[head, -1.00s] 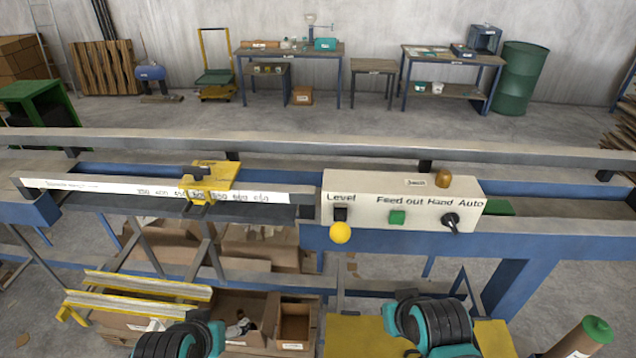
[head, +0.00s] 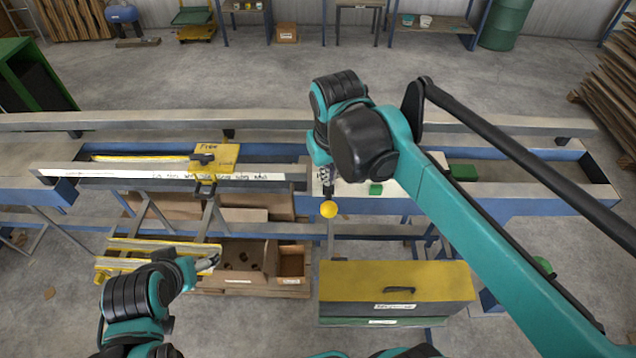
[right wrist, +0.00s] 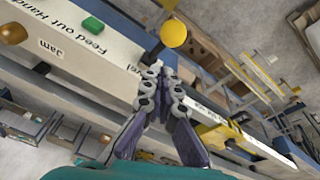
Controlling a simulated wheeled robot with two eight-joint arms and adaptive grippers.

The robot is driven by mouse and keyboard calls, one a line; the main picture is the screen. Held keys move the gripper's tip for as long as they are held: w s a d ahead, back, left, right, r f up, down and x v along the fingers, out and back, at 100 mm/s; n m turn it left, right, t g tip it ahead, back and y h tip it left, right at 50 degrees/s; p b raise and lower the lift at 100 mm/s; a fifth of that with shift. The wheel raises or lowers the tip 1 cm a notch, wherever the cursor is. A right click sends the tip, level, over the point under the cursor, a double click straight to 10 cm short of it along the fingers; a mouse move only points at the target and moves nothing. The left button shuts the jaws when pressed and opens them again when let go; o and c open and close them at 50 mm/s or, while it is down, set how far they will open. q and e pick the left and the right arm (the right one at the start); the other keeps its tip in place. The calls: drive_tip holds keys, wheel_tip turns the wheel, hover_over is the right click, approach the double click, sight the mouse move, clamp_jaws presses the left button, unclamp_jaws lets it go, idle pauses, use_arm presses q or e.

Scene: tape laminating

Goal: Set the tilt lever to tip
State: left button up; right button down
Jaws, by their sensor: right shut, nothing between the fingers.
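The tilt lever shows as a yellow ball knob (head: 328,209) at the front of the white control box (head: 350,188). In the right wrist view the ball (right wrist: 173,33) sits on a short dark stem beside the box's lettering. My right gripper (head: 326,186) is over the left end of the box, just behind the knob, and covers the "Level" label in the head view. In the right wrist view its fingers (right wrist: 158,72) are together and empty, close to the lever's stem; I cannot tell if they touch it. My left gripper (head: 208,262) hangs low at the left, away from the lever.
A green button (head: 376,189) is on the box, right of the knob. A yellow slide (head: 216,157) sits on the scale rail to the left. Below are cardboard boxes (head: 292,262) and a yellow-topped cabinet (head: 395,281). My right arm hides the box's right part.

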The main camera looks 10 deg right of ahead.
drive_tip(key=w+a+r+g+h+p, duration=0.1)
drive_tip(key=w+a+r+g, duration=0.1)
drive_tip(key=w, duration=0.3)
drive_tip(key=shift+w+a+r+n+g, duration=0.3)
drive_tip(key=shift+a+r+n, duration=0.1)
drive_tip(key=shift+a+r, duration=0.45)
drive_tip(key=shift+s+d, duration=0.1)
hover_over(329, 200)
drive_tip(key=w+a, duration=0.3)
drive_tip(key=w, duration=0.1)
wheel_tip(329, 200, down, 9)
drive_tip(key=s, duration=0.1)
drive_tip(key=s+f+p, duration=0.1)
drive_tip(key=s+d, duration=0.1)
drive_tip(key=shift+s+f, duration=0.25)
drive_tip(key=shift+f, duration=0.15)
drive_tip(key=shift+s, duration=0.1)
